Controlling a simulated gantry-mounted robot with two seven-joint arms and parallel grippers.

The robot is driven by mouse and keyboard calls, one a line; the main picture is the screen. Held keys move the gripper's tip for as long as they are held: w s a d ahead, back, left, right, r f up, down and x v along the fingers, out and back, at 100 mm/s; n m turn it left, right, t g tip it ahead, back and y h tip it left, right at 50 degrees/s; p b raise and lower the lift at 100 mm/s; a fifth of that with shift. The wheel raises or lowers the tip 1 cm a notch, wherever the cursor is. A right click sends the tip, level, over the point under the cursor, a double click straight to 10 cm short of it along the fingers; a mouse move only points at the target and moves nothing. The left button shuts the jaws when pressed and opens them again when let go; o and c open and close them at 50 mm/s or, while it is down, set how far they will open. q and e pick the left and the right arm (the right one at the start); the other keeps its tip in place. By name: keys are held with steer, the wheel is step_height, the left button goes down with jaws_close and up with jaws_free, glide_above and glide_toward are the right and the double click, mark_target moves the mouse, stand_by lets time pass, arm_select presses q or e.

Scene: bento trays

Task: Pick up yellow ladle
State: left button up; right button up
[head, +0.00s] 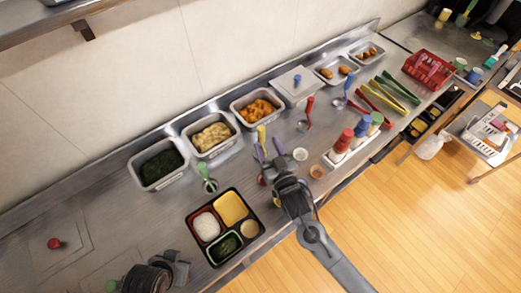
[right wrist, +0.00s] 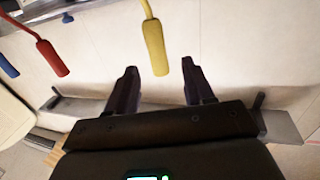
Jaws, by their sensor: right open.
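The yellow ladle shows as a yellow handle (head: 261,135) in the head view, upright just beyond my right gripper (head: 268,153). Its bowl is hidden. In the right wrist view the yellow handle (right wrist: 157,47) hangs into the gap between the open fingertips of my right gripper (right wrist: 159,78), closer to the left finger. I see no contact, and the depth between them is hard to judge. My left gripper (head: 180,268) is at the bottom left edge of the head view, away from the ladle; its jaw state is unclear.
A red-handled ladle (head: 309,106) and a green-handled one (head: 204,171) stand nearby. A black bento tray (head: 188,219) lies left of my right gripper, and bottles (head: 346,140) stand to its right. Food containers (head: 136,170) line the back. The counter's left part is mostly clear.

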mark_target(263, 136)
steer(key=shift+b+x, duration=0.3)
steer(key=shift+x, duration=2.7)
steer(key=shift+d, duration=0.15)
steer(key=shift+c, duration=0.3)
jaws_close()
